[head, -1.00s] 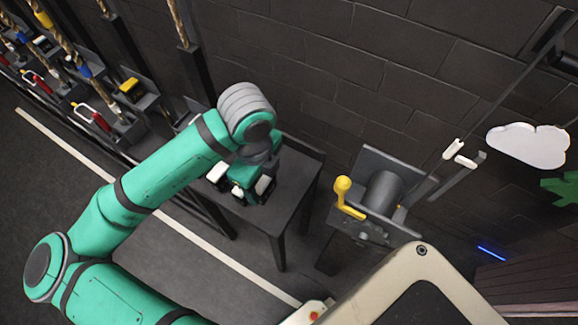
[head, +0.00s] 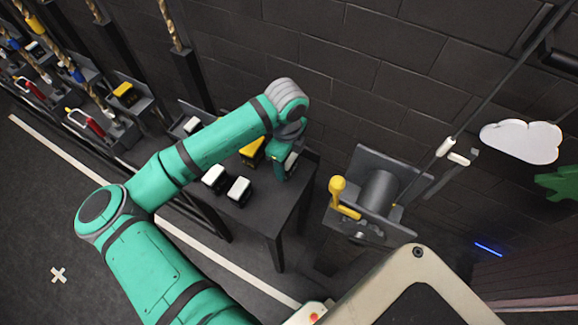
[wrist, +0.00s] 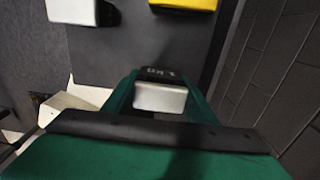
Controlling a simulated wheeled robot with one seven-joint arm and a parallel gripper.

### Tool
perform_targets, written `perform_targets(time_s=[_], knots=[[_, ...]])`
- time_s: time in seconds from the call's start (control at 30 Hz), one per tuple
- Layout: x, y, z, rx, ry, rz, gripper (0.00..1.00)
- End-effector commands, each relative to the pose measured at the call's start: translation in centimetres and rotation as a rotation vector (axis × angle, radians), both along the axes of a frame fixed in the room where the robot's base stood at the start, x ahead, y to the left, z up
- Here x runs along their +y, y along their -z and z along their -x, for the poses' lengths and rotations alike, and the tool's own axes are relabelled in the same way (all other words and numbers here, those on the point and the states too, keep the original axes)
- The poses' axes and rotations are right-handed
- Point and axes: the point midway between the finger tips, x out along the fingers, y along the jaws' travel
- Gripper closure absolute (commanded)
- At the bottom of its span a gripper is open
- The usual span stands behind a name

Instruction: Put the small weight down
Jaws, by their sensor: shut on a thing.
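My gripper (head: 284,170) is at the right side of a dark table (head: 262,218). In the wrist view my gripper (wrist: 160,88) has its green fingers shut on a small weight (wrist: 160,98) with a white face and a black part with pale lettering. That weight (head: 291,161) shows only partly beside the fingers in the head view. I cannot tell whether its underside touches the table.
Two white-topped black blocks (head: 238,189) (head: 214,178) stand on the table's front left. A yellow block (head: 252,149) stands behind them, partly hidden by my arm. A winch with a yellow crank (head: 338,190) is to the right. A brick wall is behind.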

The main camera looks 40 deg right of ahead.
Motion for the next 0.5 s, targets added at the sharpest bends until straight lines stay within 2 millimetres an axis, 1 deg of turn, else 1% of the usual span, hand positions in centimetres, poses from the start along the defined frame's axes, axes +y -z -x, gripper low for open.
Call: perform_targets(time_s=[0.17, 0.27, 0.4, 0.5], knots=[[-0.5, 0.5, -0.1, 0.0, 0.002, 0.0, 1.0], [-1.1, 1.2, -0.3, -0.001, 0.004, 0.0, 1.0], [-1.1, 3.0, -0.3, 0.0, 0.004, 0.0, 1.0], [-1.1, 3.9, -0.3, 0.0, 0.005, 0.001, 1.0]])
